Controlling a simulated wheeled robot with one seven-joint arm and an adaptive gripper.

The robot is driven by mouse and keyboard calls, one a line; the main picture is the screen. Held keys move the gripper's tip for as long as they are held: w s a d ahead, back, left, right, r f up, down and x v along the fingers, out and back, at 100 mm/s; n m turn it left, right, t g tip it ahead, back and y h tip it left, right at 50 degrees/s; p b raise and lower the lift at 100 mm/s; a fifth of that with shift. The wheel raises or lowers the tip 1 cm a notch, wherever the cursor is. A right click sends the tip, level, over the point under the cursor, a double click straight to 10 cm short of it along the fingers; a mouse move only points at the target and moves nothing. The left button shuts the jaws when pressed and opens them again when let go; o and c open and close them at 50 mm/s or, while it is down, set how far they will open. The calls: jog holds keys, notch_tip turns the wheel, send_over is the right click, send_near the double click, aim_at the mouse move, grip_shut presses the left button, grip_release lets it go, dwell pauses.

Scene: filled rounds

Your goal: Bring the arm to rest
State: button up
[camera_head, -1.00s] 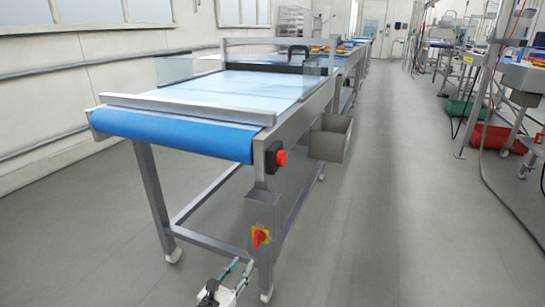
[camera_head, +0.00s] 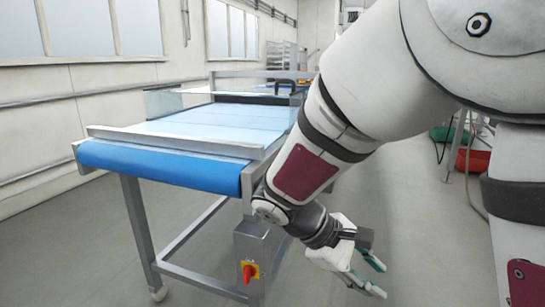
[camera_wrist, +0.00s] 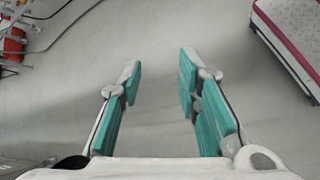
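My gripper (camera_head: 374,275) is low in front of the conveyor's right corner in the head view, with its teal-padded fingers pointing down and to the right. In the wrist view my gripper (camera_wrist: 160,72) shows its two fingers spread apart, with only bare grey floor between them. It holds nothing. My white arm reaches in from the upper right of the head view and hides much of the right side of the room.
A conveyor table with a blue belt (camera_head: 165,163) stands to the left of my arm. A red and yellow switch (camera_head: 250,271) is on its leg. A red crate (camera_head: 472,160) and a green crate (camera_head: 450,134) are behind at right. The floor below the gripper is clear.

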jog(key=s+d+r+m+g+y, duration=0.1)
jog(key=s+d+r+m+y, duration=0.15)
jog(key=s, duration=0.45)
jog(key=s+d+r+m+y, duration=0.2)
jog(key=s+r+m+y, duration=0.1)
jog(key=s, duration=0.3)
jog(key=s+a+m+t+y, duration=0.1)
jog(key=s+a+m+y, duration=0.1)
jog(key=s, duration=0.4)
jog(key=s+a+m+y, duration=0.2)
jog(key=s+m, duration=0.1)
jog(key=s, duration=0.4)
notch_tip(320, 180, up, 31)
jog(key=t+p, duration=0.4)
jog(key=p, duration=2.4)
jog(key=shift+w+d+p, duration=0.2)
jog(key=shift+d+p, duration=0.1)
jog(key=shift+d, duration=0.15)
jog(key=shift+o, duration=0.3)
jog(key=shift+n, duration=0.25)
